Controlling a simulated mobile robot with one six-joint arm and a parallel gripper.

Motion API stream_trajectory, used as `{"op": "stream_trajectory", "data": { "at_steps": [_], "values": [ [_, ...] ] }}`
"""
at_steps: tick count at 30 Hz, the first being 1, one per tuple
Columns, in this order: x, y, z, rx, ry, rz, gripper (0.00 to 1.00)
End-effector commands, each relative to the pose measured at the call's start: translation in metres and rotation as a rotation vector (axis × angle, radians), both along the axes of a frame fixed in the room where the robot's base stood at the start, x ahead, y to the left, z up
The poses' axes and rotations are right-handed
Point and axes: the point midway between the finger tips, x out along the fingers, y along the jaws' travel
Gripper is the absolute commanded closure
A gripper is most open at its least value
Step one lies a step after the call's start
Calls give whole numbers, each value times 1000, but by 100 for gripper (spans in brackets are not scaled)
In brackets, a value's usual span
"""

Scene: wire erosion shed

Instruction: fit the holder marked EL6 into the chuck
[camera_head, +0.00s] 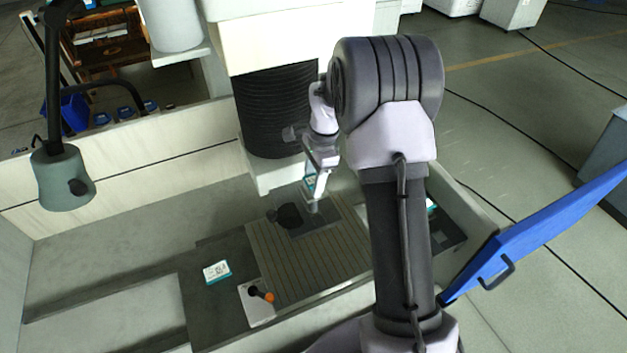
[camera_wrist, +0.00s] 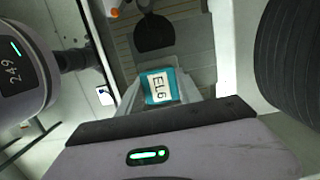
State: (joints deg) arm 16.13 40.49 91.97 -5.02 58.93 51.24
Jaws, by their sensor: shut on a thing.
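My gripper (camera_head: 314,188) is low over the slatted machine table, below and right of the black bellows. In the wrist view my gripper (camera_wrist: 160,98) is shut on the holder marked EL6 (camera_wrist: 160,87), whose white label on teal faces the camera. The holder shows small in the head view (camera_head: 313,206), its lower end by a grey plate on the table. I cannot tell whether it touches the plate. A dark rounded piece (camera_head: 287,216) lies beside it on the left and also shows in the wrist view (camera_wrist: 154,34). I cannot clearly pick out the chuck.
The machine head with black bellows (camera_head: 275,112) hangs close behind my gripper. Pale tank walls surround the table. A blue panel (camera_head: 545,235) stands at right.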

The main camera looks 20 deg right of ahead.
Motion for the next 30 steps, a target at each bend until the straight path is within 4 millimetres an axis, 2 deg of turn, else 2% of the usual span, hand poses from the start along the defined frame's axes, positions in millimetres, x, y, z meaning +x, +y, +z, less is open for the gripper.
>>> {"op": "stream_trajectory", "data": {
  "at_steps": [5, 15, 30],
  "values": [
    [0, 0, -1, 0, -1, 0, 100],
    [0, 0, -19, 0, 0, 0, 100],
    [0, 0, -21, 0, 0, 0, 100]
  ]
}}
